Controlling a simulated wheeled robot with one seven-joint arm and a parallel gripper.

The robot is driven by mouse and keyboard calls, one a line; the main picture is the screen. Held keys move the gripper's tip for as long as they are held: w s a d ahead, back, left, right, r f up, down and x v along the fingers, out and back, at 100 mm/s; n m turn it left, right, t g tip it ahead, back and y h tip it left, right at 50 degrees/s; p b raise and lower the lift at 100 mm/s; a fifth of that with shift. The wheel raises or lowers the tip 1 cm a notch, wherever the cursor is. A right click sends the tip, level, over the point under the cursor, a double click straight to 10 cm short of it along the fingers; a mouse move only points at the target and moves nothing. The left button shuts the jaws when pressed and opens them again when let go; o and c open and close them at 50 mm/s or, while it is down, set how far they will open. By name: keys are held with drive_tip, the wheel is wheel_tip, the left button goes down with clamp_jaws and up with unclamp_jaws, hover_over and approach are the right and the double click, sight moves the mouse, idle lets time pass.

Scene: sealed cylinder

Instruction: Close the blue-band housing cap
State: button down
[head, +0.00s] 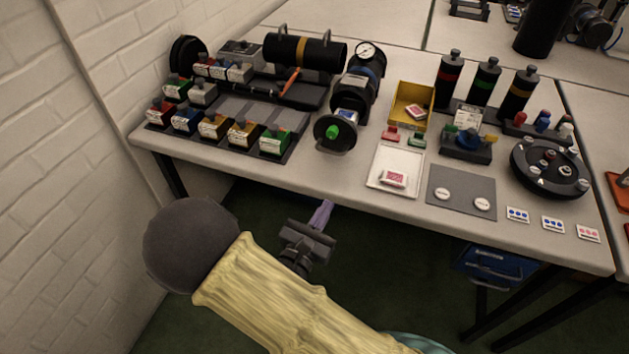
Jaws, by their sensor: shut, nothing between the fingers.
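The blue-band housing (369,72) is a black cylinder with a blue band and a round dial on top, standing near the middle of the table. A round black cap (325,140) with a green knob is at its front end, lower left of the body. The cap looks swung out from the housing mouth, and a pale and blue item (346,115) shows between them. My gripper (323,208) is shut and empty, with purple fingers, in front of the table's front edge. It is apart from the cap, below it in the picture.
A yellow-band cylinder (305,52) lies behind left. A rack of labelled blocks (213,128) is at the left. A yellow bin (411,101), white tray (379,161), grey mat (461,203) and black round carousel (549,183) stand right. A brick wall (60,120) bounds the left.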

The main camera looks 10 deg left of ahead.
drive_tip(key=s+d+m+g+h, duration=0.1)
drive_tip(key=d+m+g+h, duration=0.9)
drive_tip(key=d, duration=0.8)
drive_tip(key=s+d+f+m+g+y, duration=0.2)
drive_tip(key=s+d+m+g+y, duration=0.4)
drive_tip(key=s+m+g+y, duration=0.5)
drive_tip(key=w+d+r+m+t+y, duration=0.1)
drive_tip(key=w+r+m+t+y, duration=0.2)
drive_tip(key=w+r+m, duration=0.3)
drive_tip(key=m+t, duration=0.1)
drive_tip(key=m, duration=0.4)
drive_tip(key=shift+w+m+t, duration=0.15)
drive_tip(key=shift+m+t, duration=0.15)
drive_tip(key=shift+m, duration=0.1)
drive_tip(key=shift+d, duration=0.1)
